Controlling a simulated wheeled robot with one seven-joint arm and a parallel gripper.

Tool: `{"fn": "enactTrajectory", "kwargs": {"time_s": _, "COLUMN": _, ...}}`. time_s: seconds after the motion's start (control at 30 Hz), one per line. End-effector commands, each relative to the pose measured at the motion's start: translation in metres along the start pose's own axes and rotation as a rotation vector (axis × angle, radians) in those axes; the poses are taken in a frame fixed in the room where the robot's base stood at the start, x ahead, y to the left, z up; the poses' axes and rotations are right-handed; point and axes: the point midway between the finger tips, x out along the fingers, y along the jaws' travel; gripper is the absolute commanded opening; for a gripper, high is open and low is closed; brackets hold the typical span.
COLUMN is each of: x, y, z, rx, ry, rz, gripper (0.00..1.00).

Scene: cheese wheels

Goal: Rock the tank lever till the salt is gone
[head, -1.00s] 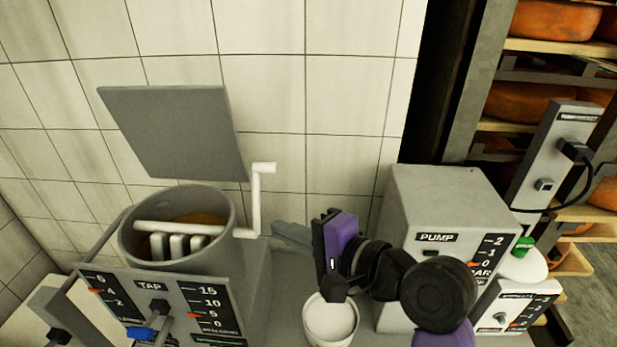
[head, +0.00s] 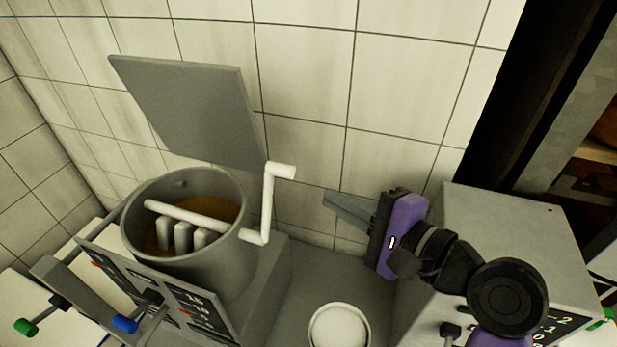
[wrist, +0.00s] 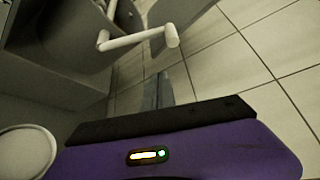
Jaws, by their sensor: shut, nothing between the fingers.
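The tank (head: 190,270) is a grey open cylinder at the left in the head view, with brown contents (head: 222,215) inside. A white crank lever (head: 268,200) comes out of its right side; its shaft carries white paddles (head: 185,236) inside the tank. The crank's handle points up and to the right. It also shows in the wrist view (wrist: 138,40). My gripper (head: 335,203) is purple and black with grey fingers. It is shut and empty, to the right of the crank and apart from it. I cannot make out any salt.
A grey square lid (head: 190,105) stands raised behind the tank. A white round container (head: 338,328) stands on the grey bench below my gripper. A grey pump box (head: 520,245) is at the right. A tiled wall is behind.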

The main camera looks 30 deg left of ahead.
Motion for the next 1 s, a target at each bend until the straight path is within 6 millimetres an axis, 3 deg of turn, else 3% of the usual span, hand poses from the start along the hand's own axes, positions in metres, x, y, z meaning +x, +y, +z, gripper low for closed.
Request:
{"fn": "enactTrajectory", "kwargs": {"time_s": 0.17, "x": 0.019, "y": -0.001, "z": 0.002, "rx": -0.001, "ry": -0.003, "rz": 0.003, "gripper": 0.00}}
{"fn": "enactTrajectory", "kwargs": {"time_s": 0.67, "x": 0.102, "y": -0.001, "z": 0.002, "rx": -0.001, "ry": -0.001, "rz": 0.002, "gripper": 0.00}}
{"fn": "enactTrajectory", "kwargs": {"time_s": 1.0, "x": 0.086, "y": -0.001, "z": 0.035, "rx": -0.001, "ry": 0.001, "rz": 0.001, "gripper": 0.00}}
